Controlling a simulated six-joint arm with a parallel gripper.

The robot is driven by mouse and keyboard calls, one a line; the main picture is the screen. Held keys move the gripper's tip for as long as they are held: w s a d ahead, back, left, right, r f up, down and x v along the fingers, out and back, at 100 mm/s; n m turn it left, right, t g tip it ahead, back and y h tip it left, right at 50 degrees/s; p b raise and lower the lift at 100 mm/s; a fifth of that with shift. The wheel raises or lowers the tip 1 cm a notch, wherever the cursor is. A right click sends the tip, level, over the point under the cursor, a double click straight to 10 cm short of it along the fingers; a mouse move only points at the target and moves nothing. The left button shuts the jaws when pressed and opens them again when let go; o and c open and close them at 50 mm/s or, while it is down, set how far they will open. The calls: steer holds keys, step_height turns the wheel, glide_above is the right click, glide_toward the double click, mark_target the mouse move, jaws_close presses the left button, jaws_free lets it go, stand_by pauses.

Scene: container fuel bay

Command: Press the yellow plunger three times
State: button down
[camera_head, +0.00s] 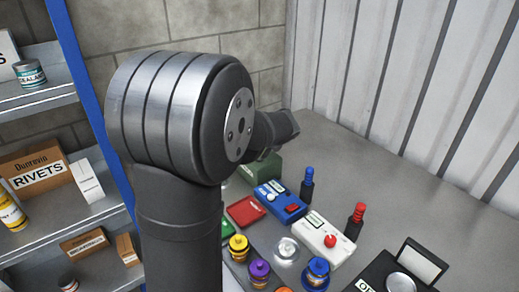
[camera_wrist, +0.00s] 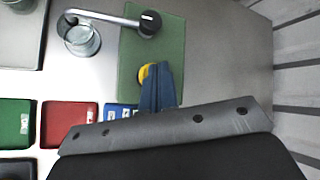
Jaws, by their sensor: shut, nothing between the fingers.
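The yellow plunger (camera_wrist: 145,75) shows in the wrist view as a small round yellow shape at the lower edge of a green base (camera_wrist: 150,38). My gripper (camera_wrist: 157,72) is shut and empty. Its blue fingers overlap the plunger's right side and hide part of it; I cannot tell whether they touch it. A grey spout with a black knob (camera_wrist: 150,22) crosses above the base and ends over a clear glass (camera_wrist: 82,40). In the head view the green base (camera_head: 264,168) is partly hidden by my arm, and the plunger is not visible.
Right of the green base are a blue box (camera_head: 281,201), a white box with a red button (camera_head: 322,238) and a blue-topped post (camera_head: 307,184). Red (camera_wrist: 70,122) and green (camera_wrist: 14,122) trays lie lower left. A corrugated wall (camera_wrist: 295,70) bounds the right side.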

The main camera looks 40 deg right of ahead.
steer(key=shift+f, duration=1.05)
stand_by(0.6)
steer(key=shift+r, duration=1.8)
steer(key=shift+r, duration=0.1)
steer(key=shift+r, duration=2.4)
step_height(320, 180, up, 4)
steer(key=shift+f, duration=0.1)
stand_by(0.3)
